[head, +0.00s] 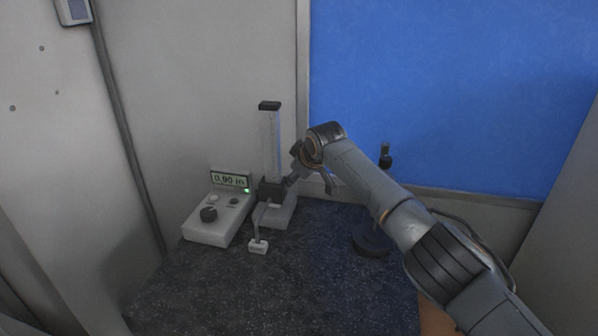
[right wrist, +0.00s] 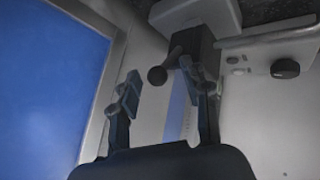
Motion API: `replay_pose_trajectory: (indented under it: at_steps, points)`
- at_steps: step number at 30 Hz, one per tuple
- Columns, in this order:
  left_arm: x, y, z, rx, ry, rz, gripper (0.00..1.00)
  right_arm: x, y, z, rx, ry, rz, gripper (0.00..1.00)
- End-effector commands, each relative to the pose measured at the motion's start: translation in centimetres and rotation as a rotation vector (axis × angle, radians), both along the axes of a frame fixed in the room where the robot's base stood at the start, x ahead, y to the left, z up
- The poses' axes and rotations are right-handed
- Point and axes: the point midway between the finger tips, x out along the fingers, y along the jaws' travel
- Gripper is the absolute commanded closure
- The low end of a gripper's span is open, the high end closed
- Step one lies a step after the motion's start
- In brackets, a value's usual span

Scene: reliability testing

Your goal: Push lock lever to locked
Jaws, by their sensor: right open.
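A height gauge stands at the back of the dark table, with an upright pale column (head: 269,140) and a black slider (head: 270,190) low on it. In the right wrist view the black slider block (right wrist: 197,47) carries a short lever with a dark ball knob (right wrist: 157,76). My right gripper (head: 294,178) is beside the slider in the head view, partly hidden by its own arm. In the right wrist view my right gripper (right wrist: 168,84) is open, with the knob showing between its fingertips. Contact cannot be told. My left gripper is out of view.
A white control box (head: 206,232) with a dark knob and a display (head: 230,180) reading 0.90 in stands left of the gauge. A dark round-based stand (head: 371,240) is at right. The front table is clear.

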Motion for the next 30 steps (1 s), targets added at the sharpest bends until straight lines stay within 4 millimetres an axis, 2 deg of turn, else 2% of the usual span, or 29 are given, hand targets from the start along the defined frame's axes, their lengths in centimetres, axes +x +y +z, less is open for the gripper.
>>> replay_pose_trajectory:
  at_steps: [11,24,30]
  points:
    - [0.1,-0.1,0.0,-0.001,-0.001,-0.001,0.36,-1.7,-0.9,2.0,0.001,-0.002,0.001,0.53]
    - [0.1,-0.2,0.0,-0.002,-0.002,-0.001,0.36,-5.9,-2.8,7.0,-0.001,-0.001,0.000,0.53]
    - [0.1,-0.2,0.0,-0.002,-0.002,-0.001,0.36,-7.1,-3.3,8.3,0.000,0.001,0.000,0.53]
